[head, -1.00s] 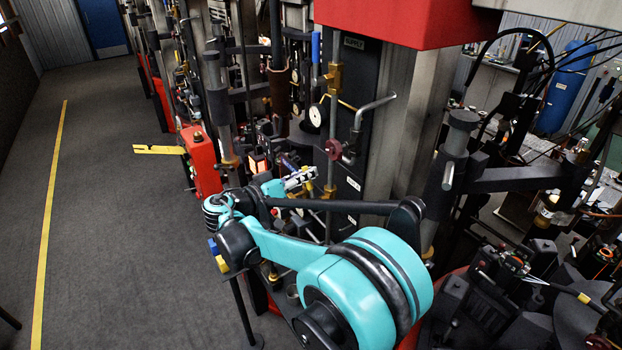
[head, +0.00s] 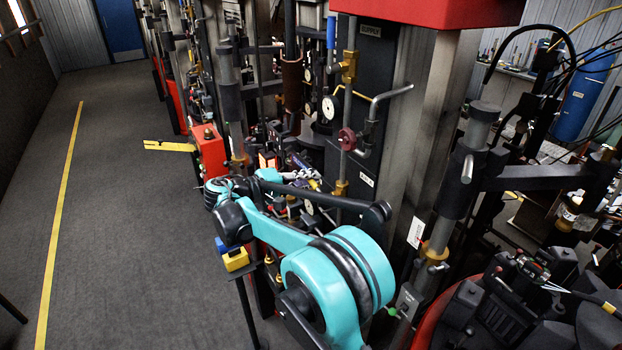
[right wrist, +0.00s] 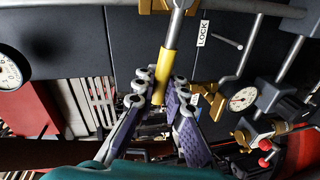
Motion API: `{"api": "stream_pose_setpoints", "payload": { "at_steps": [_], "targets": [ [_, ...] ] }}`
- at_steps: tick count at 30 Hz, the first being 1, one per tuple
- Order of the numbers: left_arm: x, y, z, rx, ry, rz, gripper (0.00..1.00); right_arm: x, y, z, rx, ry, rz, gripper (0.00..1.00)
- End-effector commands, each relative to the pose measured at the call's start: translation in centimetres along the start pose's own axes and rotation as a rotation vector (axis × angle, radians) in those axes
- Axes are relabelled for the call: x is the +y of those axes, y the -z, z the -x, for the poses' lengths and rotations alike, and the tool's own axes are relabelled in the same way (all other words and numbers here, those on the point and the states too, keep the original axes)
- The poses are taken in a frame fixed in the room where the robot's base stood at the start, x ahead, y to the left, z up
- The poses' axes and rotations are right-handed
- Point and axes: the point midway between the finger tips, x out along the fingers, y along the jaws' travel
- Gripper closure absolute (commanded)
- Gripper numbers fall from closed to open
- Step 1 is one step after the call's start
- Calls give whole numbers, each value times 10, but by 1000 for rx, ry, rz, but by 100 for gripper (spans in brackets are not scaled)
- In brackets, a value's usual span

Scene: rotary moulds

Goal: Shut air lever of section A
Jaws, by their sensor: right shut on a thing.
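My right gripper (right wrist: 162,90) is in the right wrist view with its purple and grey fingers closed around a yellow handle (right wrist: 169,62). The handle sits on the end of a grey rod from a brass fitting, beside a LOCK label (right wrist: 203,33). In the head view my right gripper (head: 302,178) is small and partly hidden among machine parts, beyond my turquoise arm. A blue-handled lever (head: 331,32) on a brass valve (head: 349,66) stands upright near the SUPPLY sign. No label for section A or air is readable. My left gripper is not in view.
A dark red round knob (head: 347,140) and bent grey pipes are close right of the gripper. A gauge (right wrist: 242,98) and red-knobbed valves (right wrist: 265,144) show in the right wrist view. A red box (head: 208,152) stands behind. The grey floor (head: 120,220) at left is clear.

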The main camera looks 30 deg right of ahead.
Motion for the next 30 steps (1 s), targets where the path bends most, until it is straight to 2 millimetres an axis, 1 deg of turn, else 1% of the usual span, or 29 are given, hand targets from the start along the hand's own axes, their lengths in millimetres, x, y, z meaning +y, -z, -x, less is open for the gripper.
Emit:
{"api": "stream_pose_setpoints", "payload": {
  "at_steps": [1,3,12,28,29,30],
  "targets": [
    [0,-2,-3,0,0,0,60,-5,0,-1,-4,1,28,100],
    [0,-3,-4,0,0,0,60,-8,0,-1,-12,1,67,100],
    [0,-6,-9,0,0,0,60,-15,-1,-3,-33,2,172,100],
    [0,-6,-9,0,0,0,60,-17,-2,-3,-38,3,193,100],
    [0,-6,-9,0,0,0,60,-17,-2,-3,-38,3,193,85],
    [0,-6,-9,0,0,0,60,-17,-2,-3,-38,4,193,74]
  ]
}}
